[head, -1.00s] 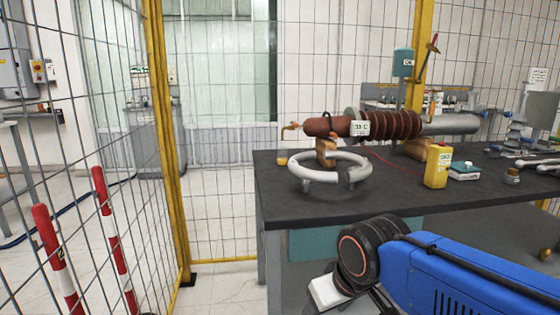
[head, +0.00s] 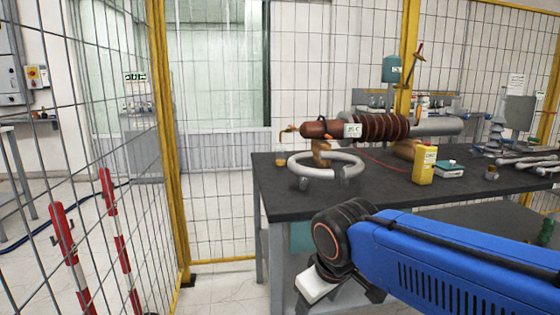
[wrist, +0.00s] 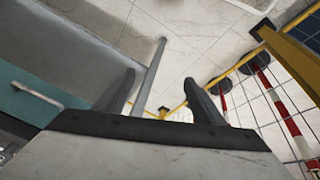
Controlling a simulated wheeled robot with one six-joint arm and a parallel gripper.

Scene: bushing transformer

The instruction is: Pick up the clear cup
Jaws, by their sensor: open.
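No clear cup can be made out in either view. My gripper (wrist: 160,92) shows in the wrist view with its two dark fingers apart and nothing between them. It points down toward the pale floor beside a table leg. In the head view my blue arm reaches in from the lower right, and its wrist end is low in front of the table's front edge. The gripper's fingers are not clearly seen there. The dark-topped table (head: 290,198) stands ahead.
On the table are a white ring (head: 327,165), a brown ribbed bushing (head: 378,128), a yellow box (head: 425,165) and a teal-white device (head: 449,169). Wire fencing with a yellow post (head: 165,150) and red-white posts (head: 66,245) stand left. Bare floor (head: 225,280) lies between.

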